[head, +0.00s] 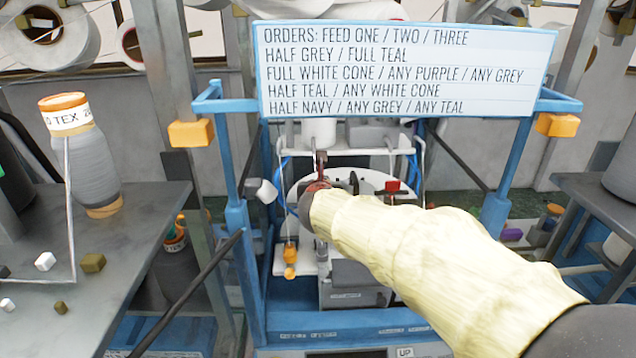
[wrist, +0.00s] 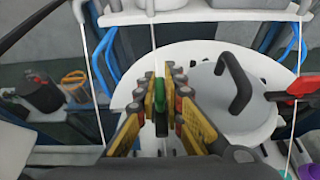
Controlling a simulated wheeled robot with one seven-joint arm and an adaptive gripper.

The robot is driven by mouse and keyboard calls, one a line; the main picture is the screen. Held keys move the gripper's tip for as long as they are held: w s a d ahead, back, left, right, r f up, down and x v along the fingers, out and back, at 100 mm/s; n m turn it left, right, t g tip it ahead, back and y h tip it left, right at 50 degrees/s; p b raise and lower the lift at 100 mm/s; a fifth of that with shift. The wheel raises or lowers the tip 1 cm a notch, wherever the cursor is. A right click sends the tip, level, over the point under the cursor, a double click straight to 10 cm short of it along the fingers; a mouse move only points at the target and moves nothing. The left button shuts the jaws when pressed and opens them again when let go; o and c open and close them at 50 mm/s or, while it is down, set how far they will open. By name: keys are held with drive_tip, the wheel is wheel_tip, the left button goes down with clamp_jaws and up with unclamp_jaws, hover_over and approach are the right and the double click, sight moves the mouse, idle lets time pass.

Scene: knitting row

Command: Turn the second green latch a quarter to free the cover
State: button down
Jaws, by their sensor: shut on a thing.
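In the wrist view my gripper (wrist: 158,98) has its yellow fingers closed around a small upright green latch (wrist: 159,90). The latch stands between the fingertips over the white round plate (wrist: 150,58) of the machine. A grey round cover (wrist: 228,100) with a black curved handle lies just right of the fingers. In the head view my arm in its cream sleeve reaches in from the lower right, and my gripper (head: 318,178) is over the machine's white plate (head: 300,190). The green latch is hidden there. I cannot tell the latch's exact angle.
A red lever (wrist: 300,88) sits right of the cover. Thin white rods stand at both sides. A blue frame (head: 238,210) with an orders sign (head: 408,70) surrounds the machine. A grey table (head: 110,230) with a yarn cone (head: 82,150) is at left.

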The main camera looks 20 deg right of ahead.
drive_tip(key=c, duration=1.9)
unclamp_jaws()
drive_tip(key=shift+a, duration=0.1)
drive_tip(key=v, duration=1.2)
drive_tip(key=shift+f, duration=0.1)
